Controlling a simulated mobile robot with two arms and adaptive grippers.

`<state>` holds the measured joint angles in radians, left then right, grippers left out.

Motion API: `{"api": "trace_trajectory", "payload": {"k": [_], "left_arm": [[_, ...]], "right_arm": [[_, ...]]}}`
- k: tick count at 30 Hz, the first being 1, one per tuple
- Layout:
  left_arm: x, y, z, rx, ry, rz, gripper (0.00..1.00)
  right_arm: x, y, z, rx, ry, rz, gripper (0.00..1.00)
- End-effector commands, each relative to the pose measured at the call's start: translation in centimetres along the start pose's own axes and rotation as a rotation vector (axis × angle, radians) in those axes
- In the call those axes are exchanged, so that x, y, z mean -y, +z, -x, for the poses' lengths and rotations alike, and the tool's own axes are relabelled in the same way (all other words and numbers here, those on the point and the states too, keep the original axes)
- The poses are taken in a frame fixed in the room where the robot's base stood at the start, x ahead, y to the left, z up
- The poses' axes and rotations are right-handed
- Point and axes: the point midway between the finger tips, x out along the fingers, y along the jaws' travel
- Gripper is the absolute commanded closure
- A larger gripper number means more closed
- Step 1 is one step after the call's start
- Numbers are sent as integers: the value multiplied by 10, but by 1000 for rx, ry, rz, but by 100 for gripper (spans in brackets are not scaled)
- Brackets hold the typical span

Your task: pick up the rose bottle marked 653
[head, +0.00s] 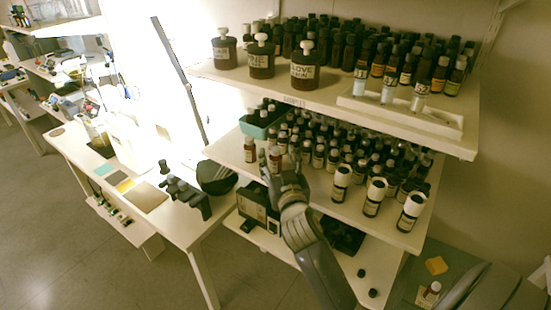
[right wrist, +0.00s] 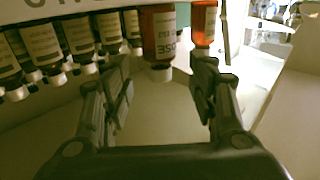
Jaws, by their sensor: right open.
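The rose bottle marked 653 (right wrist: 158,40) is red-brown with a pale label. It appears upside down in the right wrist view, where "653" and "ROSE" can be read. In the head view, what looks like the same bottle (head: 275,158) stands near the front left of the middle shelf. My right gripper (right wrist: 160,95) is open and empty, with its fingers apart on either side of the line to that bottle. In the head view the right gripper (head: 279,172) is at the shelf's front edge, partly covering the bottle's surroundings. My left gripper is not in view.
An orange bottle (right wrist: 203,24) stands close beside the rose bottle. Several dark bottles (right wrist: 80,35) line its other side. White-capped bottles (head: 375,197) stand at the shelf's right front. The upper shelf (head: 330,97) hangs above. A green tray (head: 258,128) sits behind.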

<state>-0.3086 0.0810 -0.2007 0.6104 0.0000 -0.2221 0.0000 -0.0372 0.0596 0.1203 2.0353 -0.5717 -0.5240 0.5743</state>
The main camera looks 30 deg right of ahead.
Motion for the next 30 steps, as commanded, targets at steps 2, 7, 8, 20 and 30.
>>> {"api": "trace_trajectory", "payload": {"k": [2, 7, 8, 20, 30], "left_arm": [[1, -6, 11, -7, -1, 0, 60], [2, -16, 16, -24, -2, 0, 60], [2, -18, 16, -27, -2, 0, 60], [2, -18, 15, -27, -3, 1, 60], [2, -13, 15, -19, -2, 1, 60]], "right_arm": [[0, -6, -12, 0, 0, 2, 47], [0, -4, -31, -1, 1, 1, 47], [0, -4, -33, -1, 1, 0, 47], [0, -2, -35, -1, 0, 0, 72], [0, -2, -35, -1, 0, -1, 96]]}}
